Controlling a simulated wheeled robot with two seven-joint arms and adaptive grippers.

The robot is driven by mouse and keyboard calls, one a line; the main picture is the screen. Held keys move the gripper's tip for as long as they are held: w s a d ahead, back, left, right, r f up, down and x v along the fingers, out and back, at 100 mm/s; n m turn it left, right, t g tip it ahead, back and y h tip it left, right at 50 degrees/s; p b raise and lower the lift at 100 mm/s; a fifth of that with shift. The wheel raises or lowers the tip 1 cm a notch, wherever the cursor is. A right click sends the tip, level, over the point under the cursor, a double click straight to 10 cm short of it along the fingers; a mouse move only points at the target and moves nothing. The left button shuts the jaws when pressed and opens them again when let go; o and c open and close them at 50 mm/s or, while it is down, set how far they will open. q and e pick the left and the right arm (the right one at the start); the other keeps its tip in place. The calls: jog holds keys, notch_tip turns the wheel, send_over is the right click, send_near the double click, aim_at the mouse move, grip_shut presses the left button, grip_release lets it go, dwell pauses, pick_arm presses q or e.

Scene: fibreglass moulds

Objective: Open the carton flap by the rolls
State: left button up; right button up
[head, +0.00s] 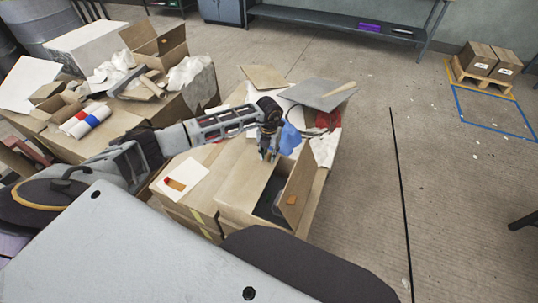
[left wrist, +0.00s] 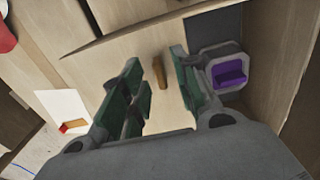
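The carton (head: 203,213) stands on the near table. Its flap on the left side (head: 243,175) lies flat; its right flap (head: 300,180) stands raised, with an orange tab (head: 291,200), above a dark opening. My left gripper (head: 268,155) is over the far part of the flat flap, pointing down. In the left wrist view, its green-padded fingers (left wrist: 156,70) are apart, with a small brown tab (left wrist: 159,72) of the flap (left wrist: 120,50) between them and gaps on both sides. Red and blue rolls (head: 92,120) lie to the left. My right gripper is not in view.
A purple piece (left wrist: 230,73) in a grey holder shows in the carton opening. A white card (head: 180,180) with a red-orange piece lies left of the flap. A grey board (head: 318,93) and blue item (head: 290,138) are behind my gripper. Open floor lies to the right.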

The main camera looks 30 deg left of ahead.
pick_arm(q)
jog(key=shift+f, duration=0.3)
grip_shut()
dwell(0.3)
